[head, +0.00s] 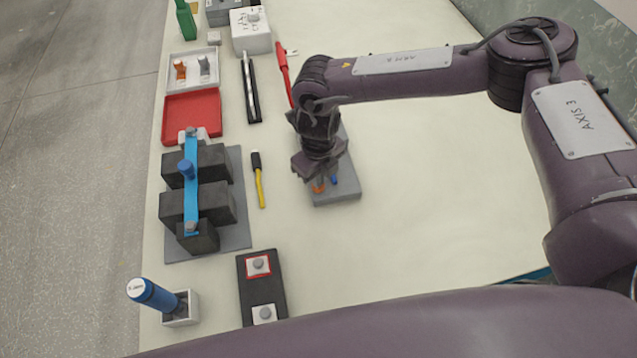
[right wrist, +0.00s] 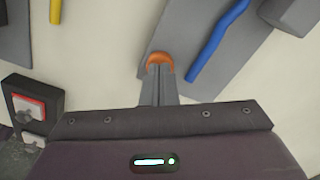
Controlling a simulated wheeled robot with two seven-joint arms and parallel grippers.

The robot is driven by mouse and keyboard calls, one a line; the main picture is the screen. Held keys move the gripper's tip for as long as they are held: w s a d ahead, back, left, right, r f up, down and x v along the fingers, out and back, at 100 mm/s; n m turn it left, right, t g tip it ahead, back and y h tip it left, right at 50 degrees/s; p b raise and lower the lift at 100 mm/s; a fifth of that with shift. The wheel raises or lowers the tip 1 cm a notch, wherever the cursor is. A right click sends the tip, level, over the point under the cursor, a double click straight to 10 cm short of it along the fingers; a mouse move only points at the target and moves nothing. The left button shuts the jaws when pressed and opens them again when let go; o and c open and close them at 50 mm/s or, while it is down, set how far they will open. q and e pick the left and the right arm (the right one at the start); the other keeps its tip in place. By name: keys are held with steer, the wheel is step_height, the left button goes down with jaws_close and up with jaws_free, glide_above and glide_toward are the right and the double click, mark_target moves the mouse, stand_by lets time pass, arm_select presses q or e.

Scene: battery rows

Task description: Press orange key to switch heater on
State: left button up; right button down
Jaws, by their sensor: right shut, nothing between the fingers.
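The orange key (head: 318,187) sits on a grey base plate (head: 345,192) and is partly hidden under my right gripper (head: 317,178). A blue lever (head: 334,181) stands beside it on the same plate. In the right wrist view, the orange key (right wrist: 160,59) shows as a rounded cap right at the tips of my right gripper (right wrist: 160,69), which is shut and empty. The fingertips overlap the key's near edge; I cannot tell whether they touch it. The blue lever (right wrist: 216,43) lies to the right of the fingers, apart from them. My left gripper is not in view.
Left of the plate lie a yellow-and-black tool (head: 259,180) and dark blocks under a blue bar (head: 190,180). A dark box with buttons (head: 247,290) and a blue cylinder in a white holder (head: 152,294) are nearer. The table right of the plate is clear.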

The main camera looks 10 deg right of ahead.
steer(key=shift+f, duration=0.25)
steer(key=shift+r, duration=0.1)
steer(key=shift+r+p, duration=2)
steer(key=shift+r, duration=1)
steer(key=s+p, duration=0.4)
steer(key=s, duration=0.6)
